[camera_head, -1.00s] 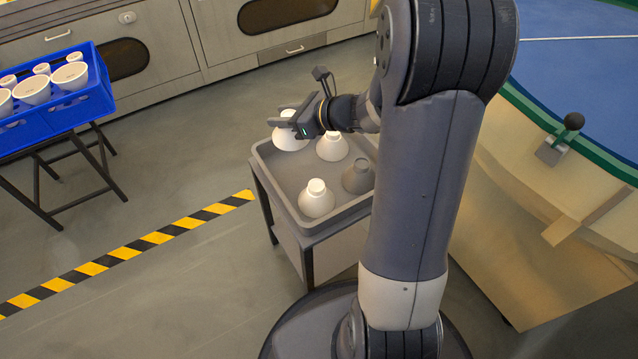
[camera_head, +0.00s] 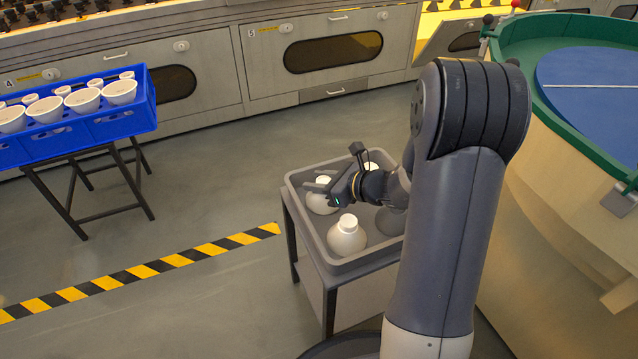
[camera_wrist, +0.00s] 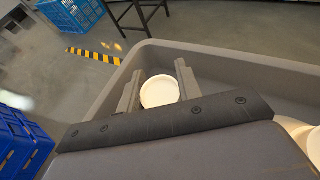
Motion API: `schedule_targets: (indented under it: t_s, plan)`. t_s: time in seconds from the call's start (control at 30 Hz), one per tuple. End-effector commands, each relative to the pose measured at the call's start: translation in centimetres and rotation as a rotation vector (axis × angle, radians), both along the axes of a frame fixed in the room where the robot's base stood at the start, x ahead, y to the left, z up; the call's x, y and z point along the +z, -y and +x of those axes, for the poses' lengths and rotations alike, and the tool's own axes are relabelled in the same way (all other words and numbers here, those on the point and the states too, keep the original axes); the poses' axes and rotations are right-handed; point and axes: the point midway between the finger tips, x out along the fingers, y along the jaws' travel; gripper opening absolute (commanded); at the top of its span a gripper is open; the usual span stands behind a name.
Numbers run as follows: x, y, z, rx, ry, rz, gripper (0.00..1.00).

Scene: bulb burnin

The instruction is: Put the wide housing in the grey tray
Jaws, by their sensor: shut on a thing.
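My gripper (camera_head: 314,187) is at the left side of the grey tray (camera_head: 354,266), its fingers closed around the narrow neck of a white housing (camera_head: 320,203). In the wrist view the housing's round white top (camera_wrist: 160,92) sits between the two fingers (camera_wrist: 158,72). This housing is within the tray's rim; I cannot tell whether its base touches the tray floor. Another white housing (camera_head: 347,240) stands upright nearer the front. One more (camera_head: 371,168) shows at the back, and a shaded one (camera_head: 390,221) is partly hidden by my arm. Which is the widest is unclear.
A blue crate (camera_head: 125,120) of white cups stands on a dark-legged stand at the left. A yellow-black floor stripe (camera_head: 140,272) runs toward the tray's stand. A large round green-rimmed table (camera_head: 545,170) is close at the right. Floor left of the tray is clear.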

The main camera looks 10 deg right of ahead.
Motion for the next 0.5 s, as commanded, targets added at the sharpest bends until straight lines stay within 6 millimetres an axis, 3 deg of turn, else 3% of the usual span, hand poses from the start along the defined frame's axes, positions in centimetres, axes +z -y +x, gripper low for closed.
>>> schedule_targets:
  t_s: [0.23,0.27,0.5]
  plan:
    - [-0.40,0.00,0.00,0.000,0.000,0.000,0.10]
    - [-0.24,0.00,0.00,0.000,0.000,0.000,0.36]
    - [-0.20,0.01,-0.01,0.000,-0.001,-0.001,0.55]
